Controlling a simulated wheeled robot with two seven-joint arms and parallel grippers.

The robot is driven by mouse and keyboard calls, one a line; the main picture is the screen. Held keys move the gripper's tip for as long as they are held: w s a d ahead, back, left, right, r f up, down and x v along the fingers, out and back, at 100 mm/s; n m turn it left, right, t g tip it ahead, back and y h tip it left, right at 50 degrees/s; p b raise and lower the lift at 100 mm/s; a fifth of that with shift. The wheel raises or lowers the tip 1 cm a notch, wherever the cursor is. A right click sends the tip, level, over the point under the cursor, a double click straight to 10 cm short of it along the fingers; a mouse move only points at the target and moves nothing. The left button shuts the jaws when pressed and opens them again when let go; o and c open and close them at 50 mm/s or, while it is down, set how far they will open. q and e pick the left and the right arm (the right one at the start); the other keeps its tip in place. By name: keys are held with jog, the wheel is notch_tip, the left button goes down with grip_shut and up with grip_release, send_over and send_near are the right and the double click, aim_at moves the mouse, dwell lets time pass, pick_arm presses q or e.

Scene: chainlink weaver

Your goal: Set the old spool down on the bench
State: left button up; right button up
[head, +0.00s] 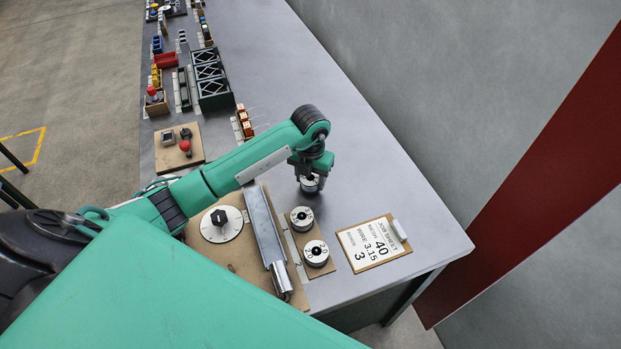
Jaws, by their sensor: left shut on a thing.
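My left gripper (310,168) points down over the grey bench (385,165) and is shut on a small round spool (310,184) with a pale top and dark marks. The gripper covers part of this spool, and I cannot tell whether its underside touches the bench. My right gripper is not in view.
Two similar round spools (301,218) (317,252) sit on a brown board just nearer. Beside them are a metal bar (265,235) and a white dial (222,224). A job sheet clipboard (374,242) lies to the right. Bare bench lies right of the gripper.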

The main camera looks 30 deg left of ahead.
pick_arm(q)
jog(key=shift+f, duration=0.6)
jog(key=shift+f, duration=0.15)
jog(key=o, duration=1)
jog(key=shift+c, duration=0.2)
jog(key=shift+o, duration=1.1)
notch_tip(320, 180, up, 12)
jog(key=p, duration=0.7)
jog(key=shift+r+p, duration=0.25)
jog(key=shift+p, duration=0.1)
